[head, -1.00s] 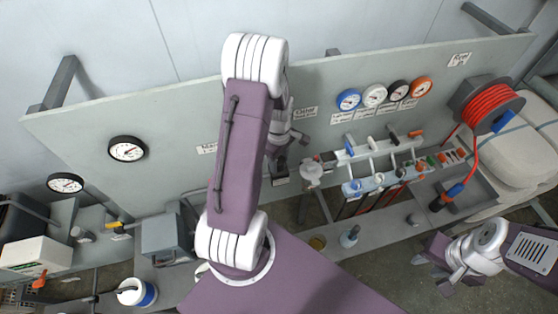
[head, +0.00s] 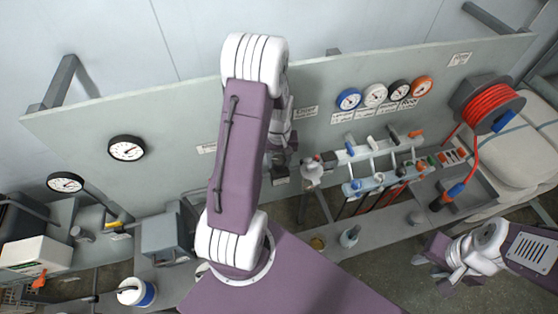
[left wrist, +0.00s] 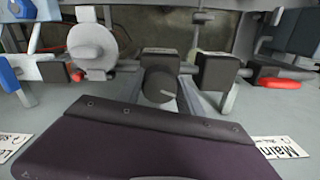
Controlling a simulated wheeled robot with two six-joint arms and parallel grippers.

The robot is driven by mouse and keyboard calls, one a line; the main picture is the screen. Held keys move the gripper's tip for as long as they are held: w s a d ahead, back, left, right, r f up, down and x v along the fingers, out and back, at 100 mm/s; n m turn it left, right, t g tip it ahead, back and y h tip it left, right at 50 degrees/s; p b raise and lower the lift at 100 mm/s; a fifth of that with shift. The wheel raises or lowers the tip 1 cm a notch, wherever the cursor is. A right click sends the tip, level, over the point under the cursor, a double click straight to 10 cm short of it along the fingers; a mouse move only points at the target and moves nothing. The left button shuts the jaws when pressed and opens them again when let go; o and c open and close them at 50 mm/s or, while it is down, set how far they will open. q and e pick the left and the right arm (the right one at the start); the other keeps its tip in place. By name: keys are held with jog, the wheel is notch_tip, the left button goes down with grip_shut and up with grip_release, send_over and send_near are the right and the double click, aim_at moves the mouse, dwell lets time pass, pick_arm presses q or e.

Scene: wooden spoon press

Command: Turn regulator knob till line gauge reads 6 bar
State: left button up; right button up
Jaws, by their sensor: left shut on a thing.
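In the head view my own left arm covers much of this spot, so the knob is not clear there. A row of small gauges with blue (head: 348,98), white (head: 374,95), black (head: 398,90) and orange (head: 422,85) rims sits on the panel. Their labels and needles are too small to read. My right gripper (head: 438,273) looks open and empty at the lower right.
Two larger black-rimmed gauges (head: 126,149) (head: 66,182) stand at the left. Right of my left gripper are a pale round fitting (head: 312,172) and a rack of coloured valves (head: 380,150). A red hose reel (head: 490,105) is at the right. Small containers stand on the bench below.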

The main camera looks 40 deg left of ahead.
aim_at(279, 159)
pick_arm(q)
jog(key=m, duration=0.6)
jog(key=shift+w+a+r, duration=0.15)
jog(key=shift+w, duration=0.1)
jog(key=m, duration=0.6)
jog(key=shift+m, duration=0.4)
jog(key=o, duration=1.4)
notch_tip(279, 159, up, 9)
jog(key=shift+s+b, duration=0.1)
jog(key=shift+b, duration=0.95)
